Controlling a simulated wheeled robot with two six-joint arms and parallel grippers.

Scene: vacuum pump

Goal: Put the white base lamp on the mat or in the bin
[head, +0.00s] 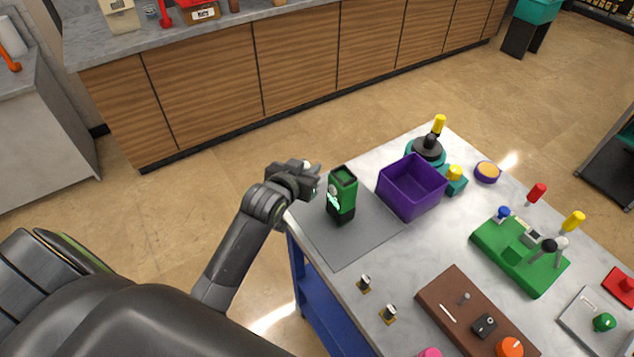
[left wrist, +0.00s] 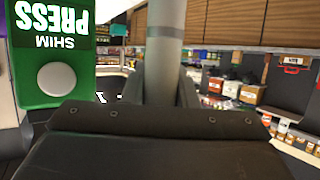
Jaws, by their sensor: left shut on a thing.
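My left gripper (head: 312,174) is at the table's left corner, beside the green shim press box (head: 342,196). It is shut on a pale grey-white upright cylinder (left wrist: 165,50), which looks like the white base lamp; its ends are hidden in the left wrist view. In the head view only a small white bit of it (head: 316,168) shows at the fingertips. The grey mat (head: 345,244) lies under and in front of the green box. The purple bin (head: 408,203) stands right of the box. My right gripper is not in view.
The green box stands upright on the mat, close to my left gripper. Two small brass-based parts (head: 365,284) are near the front edge. A green fixture (head: 520,262) and a brown board (head: 470,310) fill the right side. The mat's front part is bare.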

